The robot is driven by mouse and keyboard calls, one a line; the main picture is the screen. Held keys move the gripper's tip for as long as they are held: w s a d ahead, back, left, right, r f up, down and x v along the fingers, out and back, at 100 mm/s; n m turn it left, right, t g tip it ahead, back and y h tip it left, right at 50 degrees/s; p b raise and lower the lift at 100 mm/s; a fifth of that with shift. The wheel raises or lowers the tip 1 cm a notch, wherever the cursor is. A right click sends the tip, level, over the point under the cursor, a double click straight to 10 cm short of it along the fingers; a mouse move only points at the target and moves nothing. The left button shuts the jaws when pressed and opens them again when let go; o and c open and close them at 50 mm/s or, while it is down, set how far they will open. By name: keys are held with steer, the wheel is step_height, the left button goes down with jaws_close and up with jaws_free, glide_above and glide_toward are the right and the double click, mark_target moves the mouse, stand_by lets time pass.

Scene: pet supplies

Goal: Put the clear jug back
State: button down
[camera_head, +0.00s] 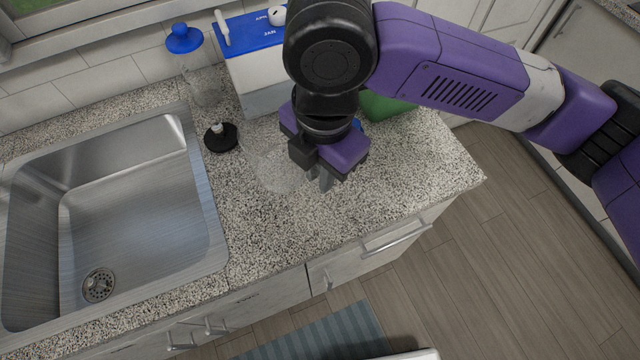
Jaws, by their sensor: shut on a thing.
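The clear jug (272,168) is see-through and hard to make out against the speckled counter (330,235). It is just left of my gripper (326,180), at or just above the counter right of the sink. My gripper points down from above and is shut on the jug. The fingers are partly hidden by the purple gripper body, so I cannot see exactly which part of the jug they hold. I cannot tell whether the jug's base touches the counter.
A clear bottle with a blue top (184,40) and a white box with a blue lid (258,50) stand at the back. A black round piece (220,137) is beside the sink (130,200). A green object (385,106) is behind my arm. The front counter is clear.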

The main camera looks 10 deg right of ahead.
steer(key=shift+f, duration=2.9)
steer(key=c, duration=1.4)
jaws_free()
steer(key=shift+o, duration=0.2)
step_height(320, 180, up, 12)
steer(key=shift+s+d+b, duration=0.15)
steer(key=shift+s+b, duration=0.05)
steer(key=shift+b, duration=0.2)
